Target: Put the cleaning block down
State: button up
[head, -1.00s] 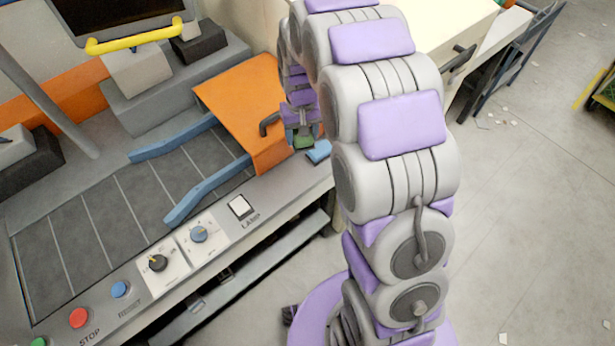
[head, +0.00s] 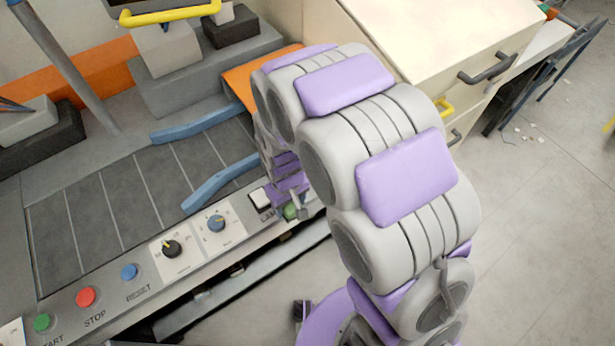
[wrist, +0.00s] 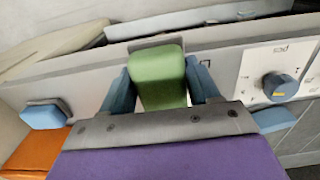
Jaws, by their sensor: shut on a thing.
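My gripper (wrist: 159,90) is shut on a green block, which I take to be the cleaning block (wrist: 158,76), with one blue finger on each side. In the head view the green block (head: 290,211) shows at the end of my arm, over the front edge of the conveyor's control panel, beside the white LAMP switch (head: 260,198). My arm hides most of my gripper (head: 296,198) there. I cannot tell whether the block touches the panel.
A small blue block (wrist: 45,115) sits near the orange hood (wrist: 35,155) in the wrist view. Knobs (head: 216,224) and push buttons (head: 86,296) line the panel to the left. Blue guide rails (head: 220,182) border the belt. A drawer cabinet (head: 440,45) stands behind my arm.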

jog(key=w+d, duration=0.2)
jog(key=w, duration=0.1)
jog(key=w+d+b, duration=0.1)
jog(key=w, duration=0.3)
jog(key=w+d+f+b, duration=0.1)
jog(key=w+d, duration=0.1)
jog(key=w, duration=0.2)
jog(key=shift+w+d, duration=0.1)
jog(key=shift+d, duration=0.2)
jog(key=shift+a+f, duration=0.2)
jog(key=shift+f, duration=0.2)
jog(key=shift+a+f+b, duration=0.2)
jog(key=shift+f+b, duration=0.35)
jog(key=shift+f, duration=0.6)
jog(key=shift+d+f, duration=0.1)
jog(key=shift+f, duration=0.25)
jog(key=shift+d+r, duration=0.1)
jog(key=shift+d, duration=0.15)
jog(key=o, duration=1)
jog(key=shift+a, duration=0.2)
jog(key=shift+w, duration=0.1)
